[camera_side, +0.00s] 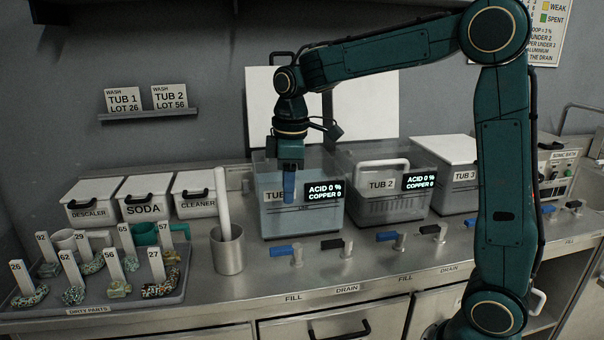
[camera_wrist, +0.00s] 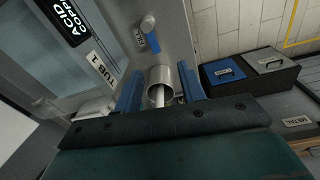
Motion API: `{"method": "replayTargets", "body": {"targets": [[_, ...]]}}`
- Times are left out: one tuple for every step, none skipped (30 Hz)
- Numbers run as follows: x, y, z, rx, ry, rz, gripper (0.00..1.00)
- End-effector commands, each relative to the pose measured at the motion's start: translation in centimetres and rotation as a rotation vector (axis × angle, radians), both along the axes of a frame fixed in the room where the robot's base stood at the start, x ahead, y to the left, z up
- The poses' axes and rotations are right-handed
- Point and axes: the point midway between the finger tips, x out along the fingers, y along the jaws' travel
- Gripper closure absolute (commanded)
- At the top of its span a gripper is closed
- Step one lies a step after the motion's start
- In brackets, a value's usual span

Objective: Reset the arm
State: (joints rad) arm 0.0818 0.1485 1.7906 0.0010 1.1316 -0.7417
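My arm reaches left from its column, and my gripper (camera_side: 289,188) points down at tub 1 (camera_side: 270,222). The side view does not settle whether the blue fingers are over the tub or just in front of it. In the wrist view my gripper (camera_wrist: 160,82) has its two blue fingers apart, with nothing held. A steel cup (camera_wrist: 166,74) with a pale rod in it shows beyond the gap between the fingers. In the side view a steel cup (camera_side: 227,252) with a white rod stands on the counter.
Tub 1's pale lid (camera_side: 258,110) stands open behind it. Tub 2 (camera_side: 415,200) and tub 3 (camera_side: 455,178) stand to the right. Blue and black valve handles (camera_side: 285,249) line the counter front. A tray (camera_side: 150,302) of tagged parts and lidded bins (camera_side: 147,199) stand left.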

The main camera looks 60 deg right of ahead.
Motion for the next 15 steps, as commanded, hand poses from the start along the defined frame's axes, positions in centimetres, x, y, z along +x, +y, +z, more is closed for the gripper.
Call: {"method": "replayTargets", "body": {"targets": [[-1.0, 0.2, 0.7, 0.001, -0.021, -0.023, 0.6], [-1.6, 0.4, 1.0, 0.002, -0.031, -0.04, 0.6], [-2.4, 0.5, 1.4, 0.003, -0.046, -0.063, 0.6], [-3.0, 0.6, 1.7, 0.005, -0.057, -0.079, 0.6], [-3.5, 0.8, 1.9, 0.006, -0.068, -0.095, 0.6], [-4.3, 0.9, 2.2, 0.009, -0.082, -0.118, 0.6], [-4.9, 1.0, 2.5, 0.011, -0.093, -0.135, 0.6], [-5.5, 1.1, 2.7, 0.013, -0.104, -0.151, 0.6], [-6.3, 1.3, 2.9, 0.017, -0.119, -0.173, 0.6], [-6.9, 1.4, 3.1, 0.021, -0.13, -0.19, 0.6], [-7.5, 1.5, 3.2, 0.023, -0.14, -0.206, 0.6], [-8.3, 1.6, 3.4, 0.028, -0.154, -0.229, 0.6], [-8.9, 1.7, 3.5, 0.032, -0.165, -0.244, 0.6], [-9.5, 1.8, 3.6, 0.036, -0.176, -0.261, 0.6], [-10.2, 1.9, 3.7, 0.041, -0.19, -0.284, 0.6]]}}
